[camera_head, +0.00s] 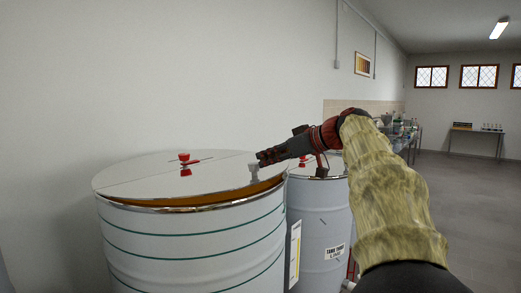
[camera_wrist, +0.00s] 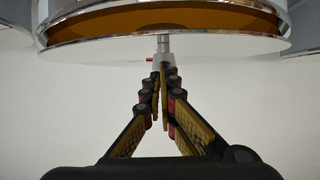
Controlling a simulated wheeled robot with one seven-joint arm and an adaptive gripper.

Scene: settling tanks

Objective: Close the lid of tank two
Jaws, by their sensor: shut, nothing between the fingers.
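A large white tank (camera_head: 190,248) with green bands stands in front. Its shiny lid (camera_head: 150,178) lies over the top, with an amber-brown gap (camera_head: 225,199) showing under its right front edge, so it is not flush. A grey handle (camera_head: 253,172) stands on the lid near its right edge. My gripper (camera_head: 262,158) is shut and empty, with its tips at this handle. In the wrist view the tank appears inverted, with the gap (camera_wrist: 170,23), the lid edge (camera_wrist: 100,48) and the handle (camera_wrist: 163,44) just beyond my fingertips (camera_wrist: 163,68). Contact is unclear.
A second tank (camera_head: 322,225) stands close behind on the right; its small label is hard to read. A red fitting (camera_head: 184,157) shows over the lid's middle. A wall is behind the tanks. Benches (camera_head: 475,130) stand far back, with open floor (camera_head: 465,195) at right.

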